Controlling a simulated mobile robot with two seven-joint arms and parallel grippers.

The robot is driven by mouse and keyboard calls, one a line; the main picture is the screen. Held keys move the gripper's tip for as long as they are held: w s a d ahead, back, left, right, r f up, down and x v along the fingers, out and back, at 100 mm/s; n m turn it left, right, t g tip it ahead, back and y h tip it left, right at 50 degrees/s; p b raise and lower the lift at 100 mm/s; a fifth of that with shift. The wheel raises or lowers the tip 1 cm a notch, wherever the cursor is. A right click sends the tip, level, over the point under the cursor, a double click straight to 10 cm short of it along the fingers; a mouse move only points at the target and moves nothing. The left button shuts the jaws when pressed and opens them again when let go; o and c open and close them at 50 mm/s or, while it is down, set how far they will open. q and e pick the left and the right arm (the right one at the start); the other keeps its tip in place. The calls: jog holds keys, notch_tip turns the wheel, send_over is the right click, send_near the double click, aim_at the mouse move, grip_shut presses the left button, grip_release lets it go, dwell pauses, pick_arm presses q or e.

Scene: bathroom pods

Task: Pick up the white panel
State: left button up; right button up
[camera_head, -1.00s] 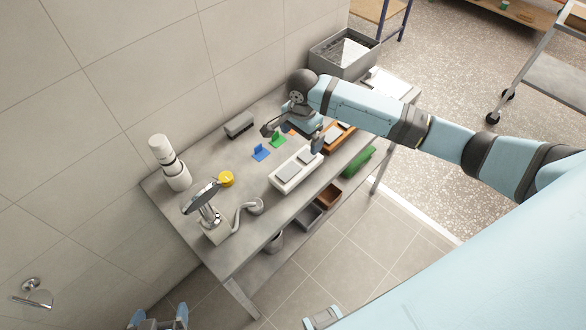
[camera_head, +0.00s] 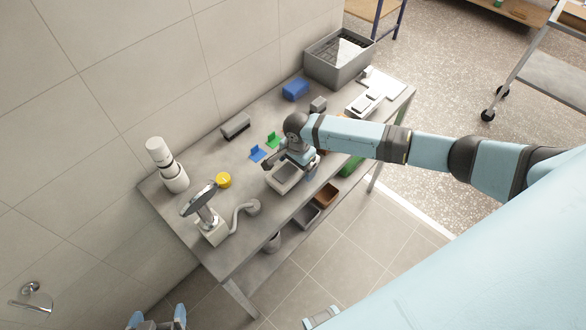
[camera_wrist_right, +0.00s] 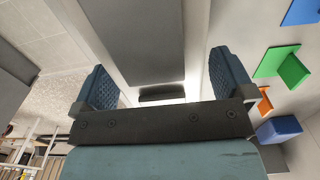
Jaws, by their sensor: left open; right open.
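A white panel (camera_head: 286,187) with grey rectangular faces lies near the front edge of the grey table. My right gripper (camera_head: 290,164) is over it and hides part of it. In the right wrist view, the white panel (camera_wrist_right: 197,42) with its grey insert runs between the two fingers of my right gripper (camera_wrist_right: 165,80). The fingers are spread, one on each side of the panel. I cannot tell whether they touch it. My left gripper (camera_head: 157,318) is open and empty at the bottom left, away from the table.
Small blue (camera_head: 258,153) and green (camera_head: 273,140) brackets stand behind the panel. A yellow puck (camera_head: 224,180), a mirror stand (camera_head: 205,215) and a white cylinder (camera_head: 167,165) are at left. A grey crate (camera_head: 338,62) and another white plate (camera_head: 366,101) are at the far end.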

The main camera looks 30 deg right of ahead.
jog(key=c, duration=0.9)
jog(key=shift+c, duration=0.6)
jog(key=shift+r, duration=0.15)
